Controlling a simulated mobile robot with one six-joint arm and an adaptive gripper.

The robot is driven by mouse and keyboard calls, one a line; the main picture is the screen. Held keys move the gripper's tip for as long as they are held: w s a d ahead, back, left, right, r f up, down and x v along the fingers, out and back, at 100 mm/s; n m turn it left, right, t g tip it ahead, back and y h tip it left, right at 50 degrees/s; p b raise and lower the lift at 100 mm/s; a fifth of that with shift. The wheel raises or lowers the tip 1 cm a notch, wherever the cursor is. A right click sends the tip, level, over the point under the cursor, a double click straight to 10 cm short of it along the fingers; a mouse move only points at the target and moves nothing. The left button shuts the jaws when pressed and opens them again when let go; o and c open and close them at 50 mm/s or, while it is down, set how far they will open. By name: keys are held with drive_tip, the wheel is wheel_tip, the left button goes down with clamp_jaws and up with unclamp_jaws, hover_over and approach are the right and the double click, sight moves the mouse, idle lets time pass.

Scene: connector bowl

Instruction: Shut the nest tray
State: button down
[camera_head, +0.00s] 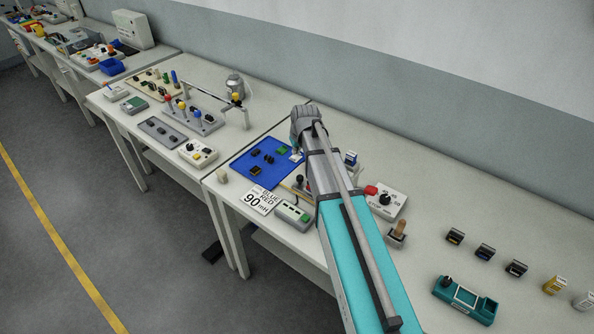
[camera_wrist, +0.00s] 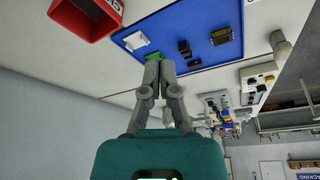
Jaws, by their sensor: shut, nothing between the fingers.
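My gripper (camera_wrist: 153,68) is shut and empty, its fingertips together at the edge of a blue mat (camera_wrist: 205,22). Just beyond the tips is a small green piece (camera_wrist: 152,56), touching or very close; I cannot tell which. Beside it a flat white piece (camera_wrist: 133,41) lies on the mat. No part is clearly recognisable as the nest tray; it may be this white and green piece. In the head view the blue mat (camera_head: 250,158) lies left of my arm, with the white piece (camera_head: 282,150) near its far right corner. My arm hides the fingertips there.
Dark connectors (camera_wrist: 186,48) and a gold-edged one (camera_wrist: 222,37) sit on the mat. An open red bin (camera_wrist: 85,18) stands at upper left in the wrist view. A sign card (camera_head: 260,199) and a grey-green device (camera_head: 293,214) lie near the table's front edge.

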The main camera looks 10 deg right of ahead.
sight(304, 183)
drive_tip(key=shift+f, duration=0.1)
drive_tip(key=b+x, duration=0.9)
drive_tip(key=x, duration=0.1)
drive_tip(key=shift+b, duration=0.3)
drive_tip(key=shift+s+d, duration=0.2)
drive_tip(key=shift+s, duration=0.8)
drive_tip(key=shift+s+d, duration=0.25)
drive_tip(key=shift+s, duration=0.75)
drive_tip(key=shift+s, duration=0.1)
drive_tip(key=shift+s+d, duration=1.1)
drive_tip(key=shift+s, duration=0.15)
drive_tip(key=shift+w, duration=0.15)
